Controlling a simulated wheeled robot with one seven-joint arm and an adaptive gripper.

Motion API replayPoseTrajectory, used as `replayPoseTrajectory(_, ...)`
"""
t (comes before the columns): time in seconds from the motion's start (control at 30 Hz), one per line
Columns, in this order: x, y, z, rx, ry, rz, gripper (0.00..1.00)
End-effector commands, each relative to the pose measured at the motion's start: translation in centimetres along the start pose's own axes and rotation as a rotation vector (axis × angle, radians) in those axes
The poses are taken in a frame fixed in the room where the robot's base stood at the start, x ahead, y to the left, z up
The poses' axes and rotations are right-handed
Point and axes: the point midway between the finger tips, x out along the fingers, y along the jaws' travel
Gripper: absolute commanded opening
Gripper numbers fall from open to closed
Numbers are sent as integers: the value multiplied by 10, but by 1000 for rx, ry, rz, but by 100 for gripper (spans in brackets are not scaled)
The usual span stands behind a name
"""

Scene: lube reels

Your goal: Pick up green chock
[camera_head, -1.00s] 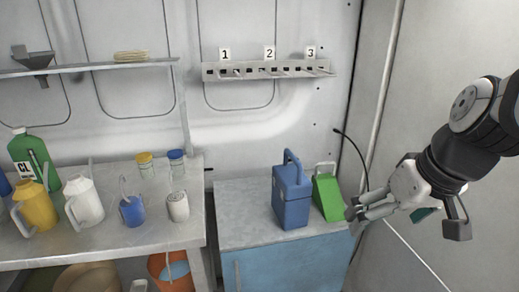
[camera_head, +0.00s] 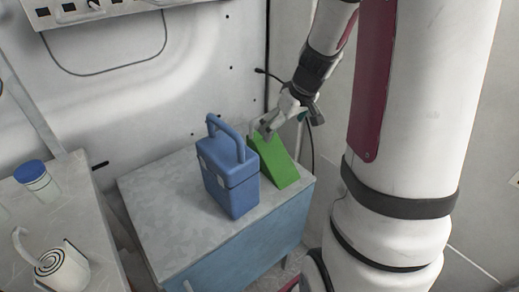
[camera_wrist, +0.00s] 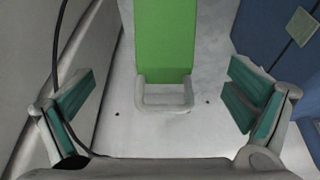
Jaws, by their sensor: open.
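The green chock (camera_head: 274,160) is a wedge standing on the grey-topped blue cabinet (camera_head: 180,215), just right of a blue box. In the wrist view the green chock (camera_wrist: 165,38) shows at top centre, with its light grey handle loop (camera_wrist: 164,93) toward me. My gripper (camera_head: 268,130) is at the chock's upper end in the head view. In the wrist view my gripper (camera_wrist: 158,105) is open, with one teal-padded finger on each side of the handle and a gap on both sides. Nothing is held. The handle is mostly hidden by my gripper in the head view.
The blue box (camera_head: 228,172) with a raised handle stands close to the left of the chock. A wall and a dark cable (camera_wrist: 62,45) are near the left finger in the wrist view. A workbench (camera_head: 60,235) with a white jug is further left.

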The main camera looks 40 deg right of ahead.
Motion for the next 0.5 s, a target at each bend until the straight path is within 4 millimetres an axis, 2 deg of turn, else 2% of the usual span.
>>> replayPoseTrajectory(0.03, 13, -1, 2, 2, -5, -3, 98)
replayPoseTrajectory(0.2, 46, -1, 1, 1, -5, -2, 98)
replayPoseTrajectory(0.33, 62, -1, 0, 1, -3, -2, 98)
replayPoseTrajectory(0.5, 70, -2, 0, 0, -2, -2, 98)
